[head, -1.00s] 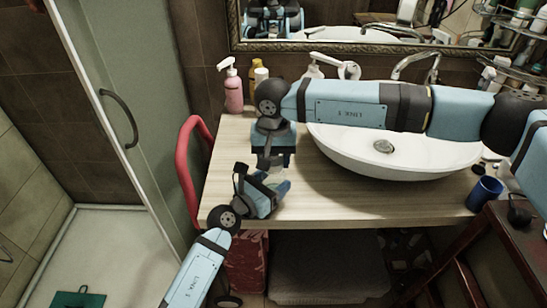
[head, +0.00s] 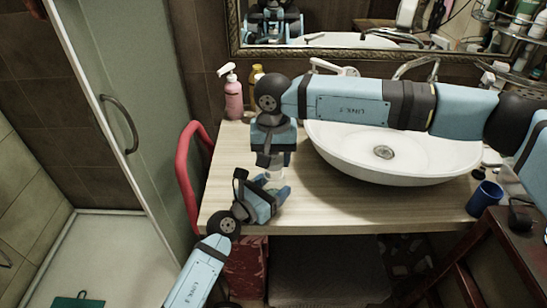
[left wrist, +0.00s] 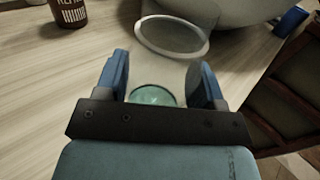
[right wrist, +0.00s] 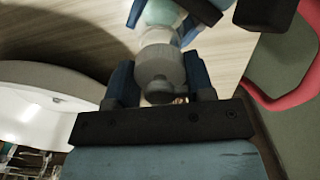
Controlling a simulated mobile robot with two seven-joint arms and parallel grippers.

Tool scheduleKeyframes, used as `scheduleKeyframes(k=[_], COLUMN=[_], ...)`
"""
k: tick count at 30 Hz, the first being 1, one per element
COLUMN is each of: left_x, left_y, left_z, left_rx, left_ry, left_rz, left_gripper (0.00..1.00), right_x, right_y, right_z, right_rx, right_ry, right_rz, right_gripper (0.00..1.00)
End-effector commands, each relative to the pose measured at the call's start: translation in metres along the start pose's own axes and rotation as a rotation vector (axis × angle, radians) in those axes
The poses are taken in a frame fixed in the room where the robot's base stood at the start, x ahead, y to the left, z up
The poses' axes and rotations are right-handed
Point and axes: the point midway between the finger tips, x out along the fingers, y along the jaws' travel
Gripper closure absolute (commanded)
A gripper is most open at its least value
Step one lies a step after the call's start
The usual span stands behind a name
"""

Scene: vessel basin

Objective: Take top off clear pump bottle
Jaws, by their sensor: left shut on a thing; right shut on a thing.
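The clear pump bottle (head: 277,174) is between my two grippers above the left part of the counter, mostly covered by them in the head view. In the left wrist view the clear bottle (left wrist: 155,75) holds a little teal liquid, and a round rim shows at its far end. My left gripper (head: 272,192) is shut on the bottle body. I cannot tell whether top and bottle are apart.
A white basin (head: 345,165) stands right of the grippers on the wooden counter (head: 370,214). A pink spray bottle (head: 233,98) and a yellow bottle (head: 255,90) stand behind. A blue cup (head: 485,198) is at the right. A red chair (head: 186,170) is left of the counter.

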Motion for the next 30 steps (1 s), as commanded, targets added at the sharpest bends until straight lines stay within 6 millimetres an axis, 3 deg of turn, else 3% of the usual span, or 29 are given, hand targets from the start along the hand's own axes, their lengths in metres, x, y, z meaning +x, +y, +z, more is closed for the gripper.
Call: scheduleKeyframes(k=[5, 15, 21, 22, 26, 30], left_x=[0.0, 0.0, 0.0, 0.0, 0.0, 0.0], left_y=[0.0, 0.0, 0.0, 0.0, 0.0, 0.0], left_z=[0.0, 0.0, 0.0, 0.0, 0.0, 0.0], left_rx=[0.0, 0.0, 0.0, 0.0, 0.0, 0.0], left_ry=[0.0, 0.0, 0.0, 0.0, 0.0, 0.0], left_rz=[0.0, 0.0, 0.0, 0.0, 0.0, 0.0], left_gripper=[1.0, 1.0, 1.0, 0.35, 0.08, 0.08], right_x=[-0.003, -0.039, -0.04, -0.04, -0.04, -0.04], right_y=[0.0, 0.0, 0.0, 0.0, 0.0, 0.0], right_z=[0.0, 0.0, 0.0, 0.0, 0.0, 0.0], right_rx=[0.0, 0.0, 0.0, 0.0, 0.0, 0.0], right_ry=[0.001, 0.001, -0.001, 0.0, 0.0, 0.0], right_rz=[0.0, 0.0, 0.0, 0.0, 0.0, 0.0], right_gripper=[0.8, 0.8, 0.8, 0.8, 0.8, 0.8])
